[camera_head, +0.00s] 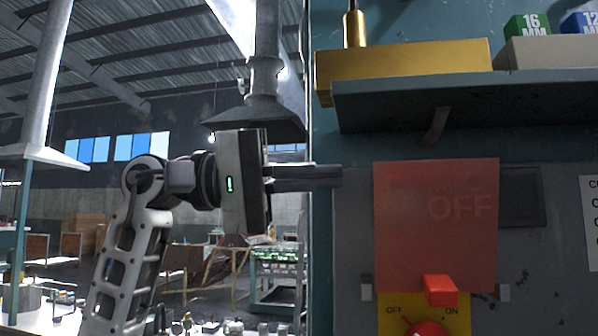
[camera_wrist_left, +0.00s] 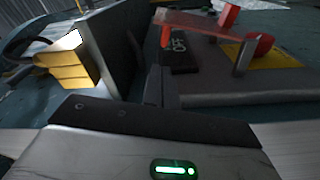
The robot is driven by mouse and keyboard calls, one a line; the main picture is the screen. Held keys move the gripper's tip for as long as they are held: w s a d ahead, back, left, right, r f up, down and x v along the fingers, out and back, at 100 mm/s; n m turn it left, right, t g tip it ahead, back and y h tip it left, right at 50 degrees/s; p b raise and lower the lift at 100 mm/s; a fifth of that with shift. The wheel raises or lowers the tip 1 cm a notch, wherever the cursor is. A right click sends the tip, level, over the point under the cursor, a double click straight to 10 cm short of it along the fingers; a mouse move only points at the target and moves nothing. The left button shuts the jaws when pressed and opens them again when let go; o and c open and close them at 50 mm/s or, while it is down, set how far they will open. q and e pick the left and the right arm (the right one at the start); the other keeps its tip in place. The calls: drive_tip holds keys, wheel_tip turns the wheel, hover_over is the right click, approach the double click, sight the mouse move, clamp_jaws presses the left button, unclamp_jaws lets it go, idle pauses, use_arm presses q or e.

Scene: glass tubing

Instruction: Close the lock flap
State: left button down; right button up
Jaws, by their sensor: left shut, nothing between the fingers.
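The lock flap (camera_head: 435,210) is a translucent red plate with a solid red block (camera_head: 440,290) at its lower edge. It hangs in front of the grey panel, and the dark OFF display shows through it. In the left wrist view the flap (camera_wrist_left: 205,24) stands off the panel at an angle, with a gap to the display (camera_wrist_left: 180,55). My left gripper (camera_head: 338,175) is shut and empty, its tips just left of the flap's upper left edge in the head view. In the left wrist view its fingers (camera_wrist_left: 160,85) point toward the panel. My right gripper is not in view.
A yellow OFF/ON plate (camera_head: 388,318) with a red knob (camera_head: 427,329) sits below the flap. Open room lies left of the panel.

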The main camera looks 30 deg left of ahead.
use_arm(q)
drive_tip(key=shift+p+x, duration=0.5)
drive_tip(key=shift+x, duration=2.25)
drive_tip(key=shift+f, duration=0.1)
drive_tip(key=shift+s+m, duration=0.3)
drive_tip(key=shift+m, duration=0.1)
